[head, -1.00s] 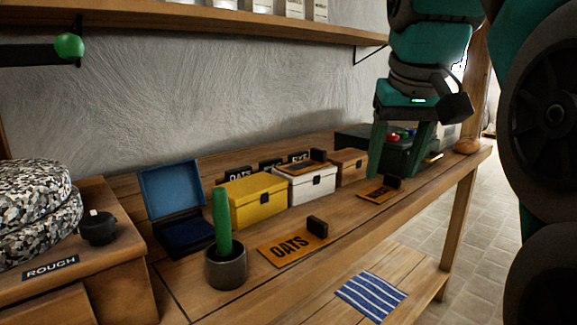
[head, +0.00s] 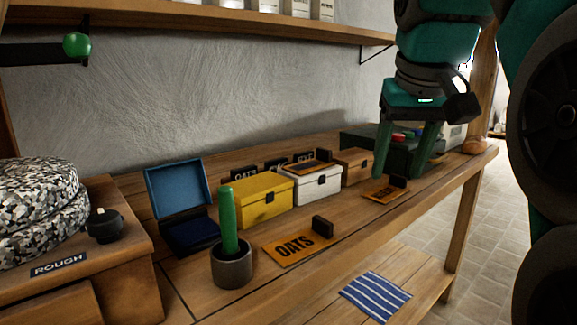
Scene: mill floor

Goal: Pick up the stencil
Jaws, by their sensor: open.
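An orange stencil (head: 283,251) with cut-out letters OATS and a black block handle lies flat on the wooden bench near its front edge. A second orange stencil (head: 378,195) with a black handle lies farther right along the bench; its letters are too small to read. Another orange plate (head: 307,169) with a black handle lies on top of the white box. My gripper (head: 401,177) points down with its two green fingers apart and nothing between them. In the picture its fingertips are just above and around the second stencil; the exact height is unclear.
Yellow (head: 255,202), white (head: 315,188) and wooden (head: 354,166) boxes stand in a row behind the stencils. An open blue box (head: 178,194) and a grey cup (head: 232,271) with a green rod are to the left. A striped cloth (head: 374,297) lies on the lower shelf.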

